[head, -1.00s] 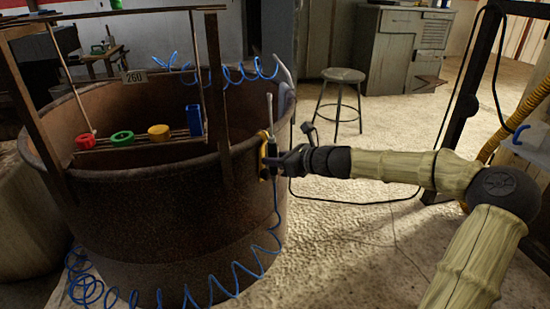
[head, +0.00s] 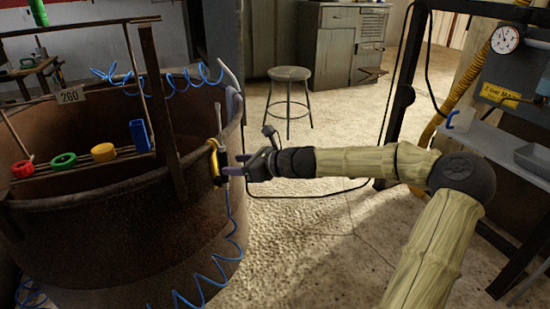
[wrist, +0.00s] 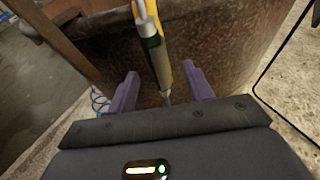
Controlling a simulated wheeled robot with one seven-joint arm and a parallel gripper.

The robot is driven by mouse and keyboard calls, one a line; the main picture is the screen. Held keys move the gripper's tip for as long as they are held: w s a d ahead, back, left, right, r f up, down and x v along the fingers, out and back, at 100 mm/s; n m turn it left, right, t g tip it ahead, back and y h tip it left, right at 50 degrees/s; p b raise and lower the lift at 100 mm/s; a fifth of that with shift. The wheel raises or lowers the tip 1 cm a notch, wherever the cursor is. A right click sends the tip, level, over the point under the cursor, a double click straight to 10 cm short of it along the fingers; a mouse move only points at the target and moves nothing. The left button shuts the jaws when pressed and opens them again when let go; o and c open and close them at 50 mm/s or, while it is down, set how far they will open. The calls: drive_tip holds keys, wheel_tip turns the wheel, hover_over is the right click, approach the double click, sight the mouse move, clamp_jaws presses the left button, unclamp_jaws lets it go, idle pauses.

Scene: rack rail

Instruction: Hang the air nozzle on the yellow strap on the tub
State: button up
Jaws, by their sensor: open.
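The air nozzle (head: 219,122) stands upright at the outer rim of the rusty tub (head: 205,205), against the yellow strap (head: 211,158). Its thin silver tube points up, and a blue hose runs down from it. In the wrist view the nozzle's dark and silver body (wrist: 156,55) lies in front of the yellow strap (wrist: 167,65); I cannot see the exact contact between them. My gripper (head: 230,171) is just right of the nozzle. In the wrist view my open gripper (wrist: 161,88) has its purple fingers apart, one on each side of the nozzle's lower end, with gaps.
A rack with red, green and yellow rings and a blue block (head: 139,136) spans the tub. Blue coiled hose (head: 205,285) hangs down the tub's side. A stool (head: 289,75) stands behind. A dark frame and a shelf (head: 500,150) are at right. Floor between is clear.

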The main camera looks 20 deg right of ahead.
drive_tip(key=p+v, duration=0.6)
drive_tip(key=v, duration=0.7)
drive_tip(key=shift+s+p, duration=0.15)
drive_tip(key=shift+p, duration=0.2)
drive_tip(key=shift+d, duration=0.1)
